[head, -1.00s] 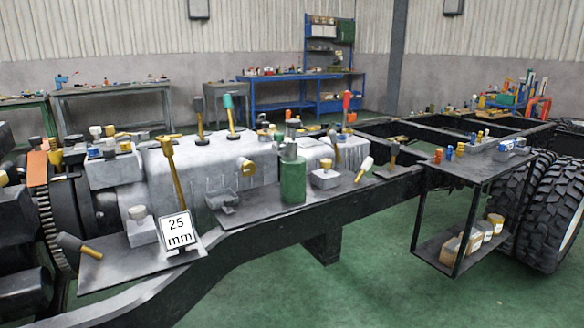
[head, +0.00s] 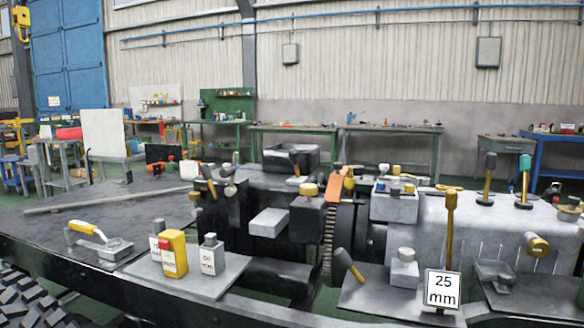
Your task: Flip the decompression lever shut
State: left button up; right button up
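Several levers and handles show, and I cannot tell which is the decompression lever. A long yellow-stemmed lever (head: 451,222) stands upright behind the "25 mm" sign (head: 442,289). A dark-knobbed lever (head: 487,178) and a teal-knobbed lever (head: 525,175) stand on the grey engine block (head: 465,232). A short dark-and-yellow lever (head: 349,265) leans to the left on the front plate. A yellow handle (head: 88,229) lies low over a grey base at the left. Neither of my grippers is in view.
A plate (head: 222,277) at front left carries a yellow block (head: 173,254) and labelled grey blocks. A dark ribbed ring and an orange piece stand mid-chassis. The dark chassis rail (head: 75,264) runs across the front. Benches line the back wall.

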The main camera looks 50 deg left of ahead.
aim_at(294, 157)
jog(key=u, duration=1.4)
